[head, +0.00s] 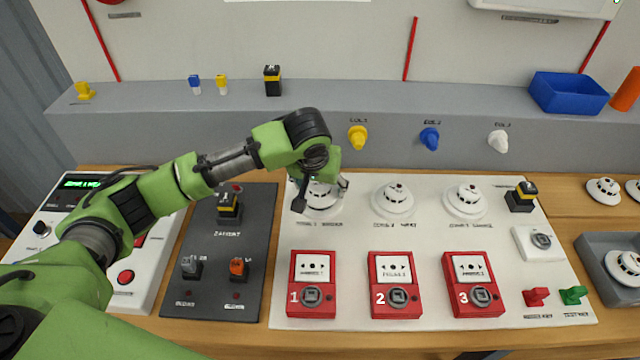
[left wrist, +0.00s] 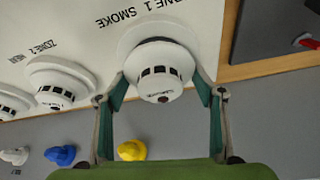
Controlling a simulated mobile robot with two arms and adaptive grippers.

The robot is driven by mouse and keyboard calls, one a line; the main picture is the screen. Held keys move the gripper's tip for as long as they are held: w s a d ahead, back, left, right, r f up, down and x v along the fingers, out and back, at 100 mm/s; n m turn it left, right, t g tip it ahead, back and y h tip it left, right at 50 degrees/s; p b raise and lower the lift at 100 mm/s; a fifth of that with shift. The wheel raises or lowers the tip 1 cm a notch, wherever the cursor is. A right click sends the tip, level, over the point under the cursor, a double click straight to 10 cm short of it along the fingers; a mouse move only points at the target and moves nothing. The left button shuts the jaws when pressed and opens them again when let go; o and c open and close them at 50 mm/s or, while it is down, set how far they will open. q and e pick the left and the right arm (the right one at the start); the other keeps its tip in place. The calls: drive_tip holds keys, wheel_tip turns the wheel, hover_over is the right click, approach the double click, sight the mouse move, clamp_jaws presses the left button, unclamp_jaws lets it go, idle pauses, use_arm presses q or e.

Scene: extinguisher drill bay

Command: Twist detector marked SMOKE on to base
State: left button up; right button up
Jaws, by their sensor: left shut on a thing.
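My left gripper (head: 321,194) comes down from above at the ZONE 1 SMOKE place on the white panel. It is shut on a round white detector (left wrist: 160,72), with one finger on each side. The detector sits at the white base (left wrist: 133,35), whose rim shows behind it; I cannot tell whether it is locked on. The printed label "ZONE 1 SMOKE" (left wrist: 138,14) is beside it in the left wrist view. Any lettering on the detector itself is too small to read. In the head view my gripper partly covers the detector (head: 320,203). My right gripper is out of view.
The zone 2 detector (head: 393,200) and zone 3 detector (head: 466,199) stand to the right. Several red call points (head: 312,283) line the panel front. Behind are yellow, blue and white knobs (head: 429,138). Loose detectors (head: 603,190) and a grey tray (head: 592,262) lie right.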

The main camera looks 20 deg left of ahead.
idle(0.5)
use_arm(q)
drive_tip(key=shift+p, duration=1.2)
idle(0.8)
drive_tip(key=shift+f, duration=0.6)
idle(0.6)
drive_tip(key=shift+s+f, duration=0.15)
drive_tip(key=shift+f, duration=0.1)
drive_tip(key=o, duration=1.6)
drive_tip(key=shift+c, duration=0.2)
drive_tip(key=shift+r, duration=0.1)
drive_tip(key=shift+r+p, duration=3.45)
drive_tip(key=shift+p, duration=0.75)
